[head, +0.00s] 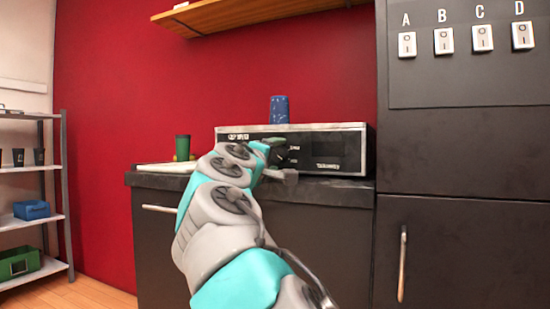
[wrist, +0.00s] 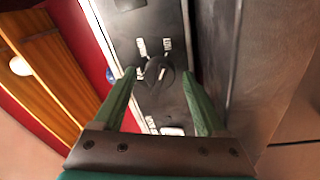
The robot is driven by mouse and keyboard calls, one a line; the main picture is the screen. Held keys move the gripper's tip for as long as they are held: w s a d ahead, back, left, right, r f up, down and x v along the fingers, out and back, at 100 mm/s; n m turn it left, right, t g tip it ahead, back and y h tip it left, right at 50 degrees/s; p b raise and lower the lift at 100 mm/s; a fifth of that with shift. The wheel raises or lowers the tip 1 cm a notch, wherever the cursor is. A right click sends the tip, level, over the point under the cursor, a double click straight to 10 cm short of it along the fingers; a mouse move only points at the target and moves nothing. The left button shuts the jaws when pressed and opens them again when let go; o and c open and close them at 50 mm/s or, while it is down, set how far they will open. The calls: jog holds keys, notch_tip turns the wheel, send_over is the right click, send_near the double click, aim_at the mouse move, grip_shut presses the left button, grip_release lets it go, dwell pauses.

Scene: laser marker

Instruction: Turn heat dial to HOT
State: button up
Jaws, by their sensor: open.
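The laser marker machine (head: 335,151) is a wide black-fronted box with a pale metal frame, standing on the dark counter. Its dial (wrist: 157,72) is a dark knob with small white labels around it; I cannot read the labels or tell its setting. My gripper (wrist: 159,76) has two green fingers, open, one on each side of the dial. I cannot tell whether they touch it. In the head view my gripper (head: 277,152) is at the left half of the machine's front, and my arm hides part of that front and the dial.
A blue cup (head: 279,109) stands on top of the machine. A green cup (head: 183,147) stands on the counter (head: 325,187) to the left. A dark cabinet (head: 470,150) with switches A to D rises at the right. A wooden shelf (head: 255,14) hangs above.

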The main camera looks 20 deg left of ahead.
jog(key=shift+s, duration=0.1)
jog(key=s+b, duration=0.2)
jog(key=s, duration=0.5)
jog(key=shift+s+f, duration=0.3)
jog(key=shift+f, duration=0.1)
